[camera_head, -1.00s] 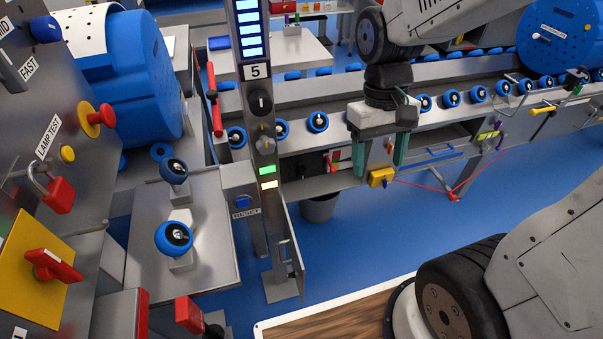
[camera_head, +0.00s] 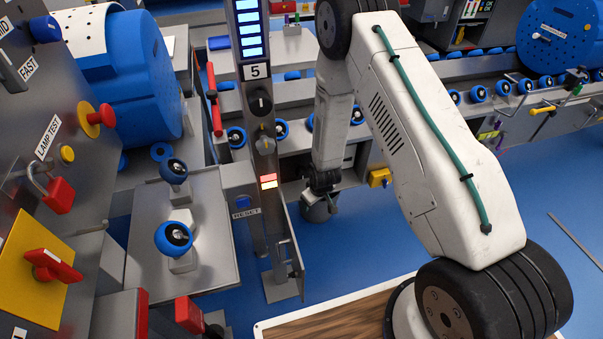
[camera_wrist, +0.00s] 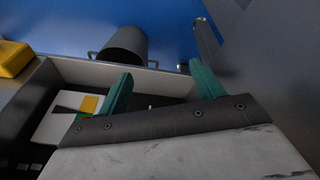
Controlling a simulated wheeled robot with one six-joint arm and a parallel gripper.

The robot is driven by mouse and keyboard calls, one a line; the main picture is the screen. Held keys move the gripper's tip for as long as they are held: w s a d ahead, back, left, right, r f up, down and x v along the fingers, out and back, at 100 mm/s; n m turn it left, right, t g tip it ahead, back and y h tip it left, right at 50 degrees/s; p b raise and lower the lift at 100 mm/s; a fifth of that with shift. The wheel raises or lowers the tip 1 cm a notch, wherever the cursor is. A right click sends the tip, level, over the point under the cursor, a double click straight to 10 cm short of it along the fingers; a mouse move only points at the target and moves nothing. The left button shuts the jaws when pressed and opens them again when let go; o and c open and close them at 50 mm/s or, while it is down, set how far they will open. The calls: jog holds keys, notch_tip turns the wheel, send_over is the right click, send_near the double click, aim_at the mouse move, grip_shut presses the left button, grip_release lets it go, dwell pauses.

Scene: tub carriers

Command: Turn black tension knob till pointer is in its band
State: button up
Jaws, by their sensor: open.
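My gripper (camera_wrist: 163,85) is open and empty in the wrist view, its two teal fingers wide apart. A white plate (camera_wrist: 55,128) with yellow and green patches and a dark shape lies left of the fingers in the wrist view. It may be the gauge, but I cannot make out a pointer reading. A black knob (camera_head: 261,103) sits on the post under the number 5, with a greyish knob (camera_head: 264,143) below it. I cannot tell which knob is the tension knob; no label is legible.
The post (camera_head: 265,215) stands close left of my gripper. A yellow box (camera_head: 380,177) is on the conveyor side.

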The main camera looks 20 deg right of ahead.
notch_tip(320, 180, down, 13)
jog(key=w+n+t, duration=0.2)
jog(key=n+t, duration=0.1)
jog(key=t, duration=0.3)
jog(key=n+t, duration=0.3)
jog(key=t, duration=0.6)
send_near(303, 175)
jog(key=w, duration=0.4)
jog(key=shift+w, duration=0.35)
jog(key=w, duration=0.7)
jog(key=c, duration=1)
